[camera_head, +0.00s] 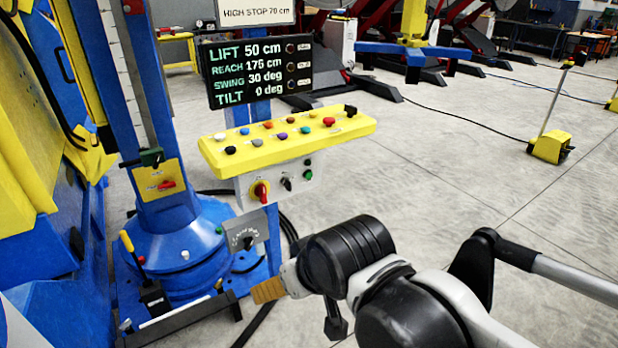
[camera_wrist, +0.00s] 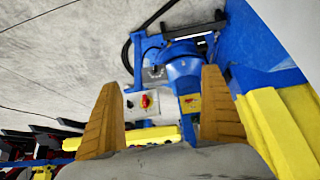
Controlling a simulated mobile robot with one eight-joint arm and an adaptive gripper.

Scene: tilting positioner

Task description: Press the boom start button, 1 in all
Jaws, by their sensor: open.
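A yellow control panel (camera_head: 355,127) carries several coloured buttons, among them red, orange, purple, green, blue, white and black ones. No label is readable, so I cannot tell which is the boom start button. My gripper (camera_head: 267,290) is below and in front of the panel, apart from it. In the wrist view my gripper (camera_wrist: 162,77) is open and empty, its orange fingers spread; the red switch (camera_wrist: 146,101) shows between them.
A display (camera_head: 262,70) reads lift 50 cm, reach 175 cm, swing 30 deg, tilt 0 deg. A sign (camera_head: 256,12) says high stop 70 cm. A blue column base (camera_head: 175,250) and yellow-handled lever (camera_head: 127,242) stand at left.

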